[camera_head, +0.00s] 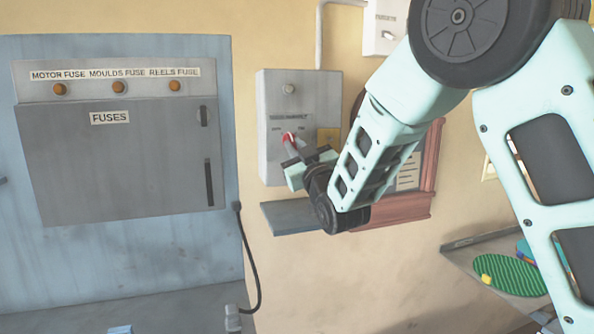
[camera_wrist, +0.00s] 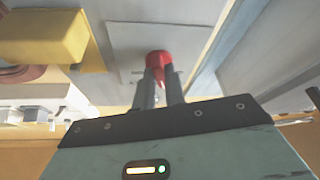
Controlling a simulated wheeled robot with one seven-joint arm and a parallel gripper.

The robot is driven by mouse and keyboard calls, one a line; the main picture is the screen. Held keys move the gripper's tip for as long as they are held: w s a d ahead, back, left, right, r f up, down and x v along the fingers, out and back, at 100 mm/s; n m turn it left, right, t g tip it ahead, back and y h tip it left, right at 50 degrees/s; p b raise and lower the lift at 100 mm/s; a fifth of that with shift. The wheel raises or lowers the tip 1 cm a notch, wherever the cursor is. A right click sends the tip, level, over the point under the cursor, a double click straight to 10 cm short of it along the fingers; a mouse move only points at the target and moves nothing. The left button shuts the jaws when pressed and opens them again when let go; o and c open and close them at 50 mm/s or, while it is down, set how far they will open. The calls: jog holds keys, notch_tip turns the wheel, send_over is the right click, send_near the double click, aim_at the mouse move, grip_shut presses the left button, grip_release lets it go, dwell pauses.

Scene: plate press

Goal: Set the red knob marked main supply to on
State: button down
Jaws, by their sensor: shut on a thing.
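The red main supply knob (camera_head: 288,138) is on the front of a grey wall box (camera_head: 274,88). It also shows in the wrist view (camera_wrist: 158,59), at the ends of my two fingers. My gripper (camera_head: 291,147) is at the box front with its fingers closed on the knob's sides; the wrist view shows the fingers (camera_wrist: 160,80) with the red between their tips. The label above the knob is too small to read fully, and the knob's pointing direction is hidden by the fingers.
A grey fuse panel (camera_head: 110,150) with three orange lamps is at the left. A small shelf (camera_head: 285,218) juts out below the box. A yellow block (camera_wrist: 45,38) is close to the fingers' left in the wrist view. A red-framed board (camera_head: 425,175) hangs behind my arm.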

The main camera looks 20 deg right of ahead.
jog(key=shift+a+r+m+g+h+b, duration=0.2)
jog(key=shift+m+h+b, duration=1.25)
jog(key=shift+m+b, duration=1.15)
jog(key=shift+a+f+m+g+h+b, duration=0.15)
jog(key=shift+m+g+h+b, duration=0.2)
jog(key=shift+m+h+b, duration=2.15)
jog(key=shift+a+r+m+g+h+b, duration=0.25)
jog(key=shift+m+b, duration=1.25)
jog(key=shift+m, duration=2.4)
jog(key=shift+f+h, duration=0.2)
jog(key=shift+h, duration=0.1)
jog(key=shift+d, duration=0.1)
jog(key=c, duration=1.5)
grip_release()
jog(key=shift+o, duration=0.2)
